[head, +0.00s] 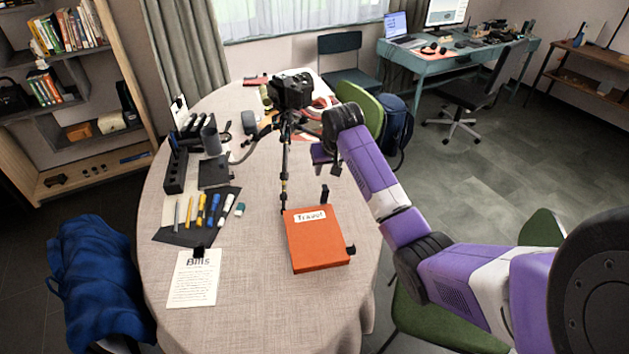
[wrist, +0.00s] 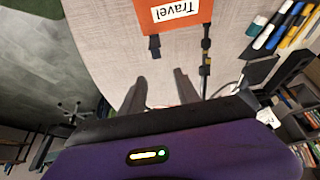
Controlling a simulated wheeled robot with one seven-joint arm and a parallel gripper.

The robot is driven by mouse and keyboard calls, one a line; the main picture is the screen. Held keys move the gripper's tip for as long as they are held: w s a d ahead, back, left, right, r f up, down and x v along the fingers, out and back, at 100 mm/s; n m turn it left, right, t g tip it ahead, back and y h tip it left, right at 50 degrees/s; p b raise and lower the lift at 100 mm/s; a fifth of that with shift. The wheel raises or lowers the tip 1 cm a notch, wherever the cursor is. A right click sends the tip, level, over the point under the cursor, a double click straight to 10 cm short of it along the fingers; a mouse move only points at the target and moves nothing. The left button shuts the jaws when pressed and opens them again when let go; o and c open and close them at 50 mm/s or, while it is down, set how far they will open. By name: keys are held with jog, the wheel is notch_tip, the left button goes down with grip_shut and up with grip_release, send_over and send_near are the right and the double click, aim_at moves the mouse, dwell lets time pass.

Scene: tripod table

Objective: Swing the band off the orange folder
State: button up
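The orange folder (head: 310,250) lies on the round table, its "Travel" label facing up; its edge also shows at the top of the wrist view (wrist: 155,22). A small black upright piece (head: 324,193), possibly part of the band, stands at the folder's far edge and shows in the wrist view (wrist: 154,46). Another black piece (head: 350,250) sits at the right edge. I cannot make out a band across the cover. My gripper (wrist: 160,76) is open and empty, its fingers apart, short of the folder's far edge. In the head view it is partly hidden by my wrist.
A tripod leg (head: 284,180) reaches down beside the folder's far left corner, under a camera (head: 292,90). Pens lie on a dark mat (head: 172,234) to the left. A "Bills" sheet (head: 194,285) lies at front left. The cloth before the folder is clear.

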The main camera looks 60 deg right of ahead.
aim_at(325, 186)
jog(key=shift+g+y, duration=0.3)
jog(key=shift+s+a+f+p+x, duration=0.1)
jog(key=shift+s+a+x, duration=0.1)
jog(key=shift+x, duration=1.1)
jog(key=shift+s+a+f+p+x, duration=0.1)
jog(key=shift+s+x, duration=0.1)
jog(key=shift+x, duration=1.05)
jog(key=shift+s+a+f+p+x, duration=0.1)
jog(key=shift+s+x, duration=0.1)
jog(key=shift+x, duration=1.1)
jog(key=c, duration=0.7)
